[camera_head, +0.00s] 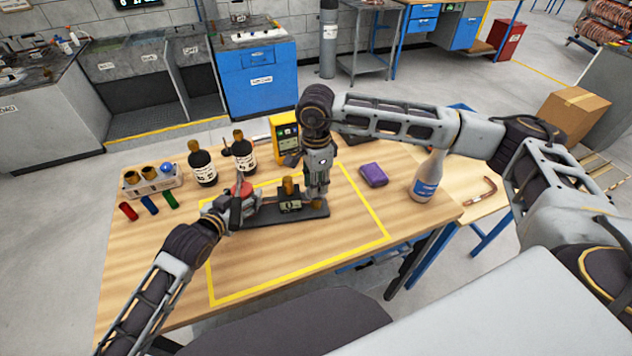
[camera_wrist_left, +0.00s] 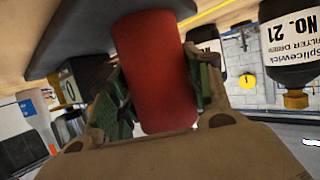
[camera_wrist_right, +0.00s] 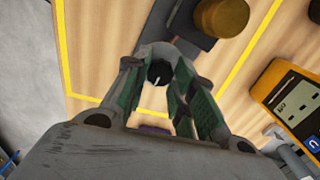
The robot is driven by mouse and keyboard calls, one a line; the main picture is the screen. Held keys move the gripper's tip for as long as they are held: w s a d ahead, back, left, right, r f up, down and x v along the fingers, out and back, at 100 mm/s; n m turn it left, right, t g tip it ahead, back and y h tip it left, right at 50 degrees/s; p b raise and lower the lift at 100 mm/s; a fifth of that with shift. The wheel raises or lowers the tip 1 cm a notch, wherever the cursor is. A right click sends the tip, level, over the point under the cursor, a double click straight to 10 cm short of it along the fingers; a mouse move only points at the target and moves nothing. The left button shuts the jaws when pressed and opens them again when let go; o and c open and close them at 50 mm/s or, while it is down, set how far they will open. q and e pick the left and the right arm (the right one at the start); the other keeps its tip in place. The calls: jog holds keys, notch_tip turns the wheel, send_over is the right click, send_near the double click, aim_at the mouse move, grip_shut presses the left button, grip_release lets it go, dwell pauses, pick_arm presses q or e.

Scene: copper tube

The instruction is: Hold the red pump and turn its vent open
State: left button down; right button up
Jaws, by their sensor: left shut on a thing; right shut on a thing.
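The red pump (camera_head: 244,190) sits at the left end of a dark base plate (camera_head: 285,216) on the wooden table. My left gripper (camera_head: 236,208) is shut on its red cylindrical body, which fills the left wrist view (camera_wrist_left: 155,70) between the green-padded fingers. My right gripper (camera_head: 318,196) points down at the plate's right end. In the right wrist view its fingers (camera_wrist_right: 168,92) are closed around a small round grey part with a dark centre (camera_wrist_right: 158,72), apparently the vent. A brass cylinder (camera_head: 288,187) stands on the plate between the grippers, also in the right wrist view (camera_wrist_right: 220,16).
Two dark bottles (camera_head: 203,168), a yellow meter (camera_head: 284,138) and a tray (camera_head: 152,184) stand behind and left. A purple block (camera_head: 374,175) and a white spray bottle (camera_head: 425,182) stand right. The yellow-outlined table front is clear.

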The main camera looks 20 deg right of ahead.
jog(key=o, duration=1.1)
jog(key=shift+c, duration=0.2)
jog(key=shift+r, duration=0.15)
notch_tip(320, 180, up, 12)
pick_arm(q)
jog(key=c, duration=0.6)
grip_release()
jog(key=shift+o, duration=0.2)
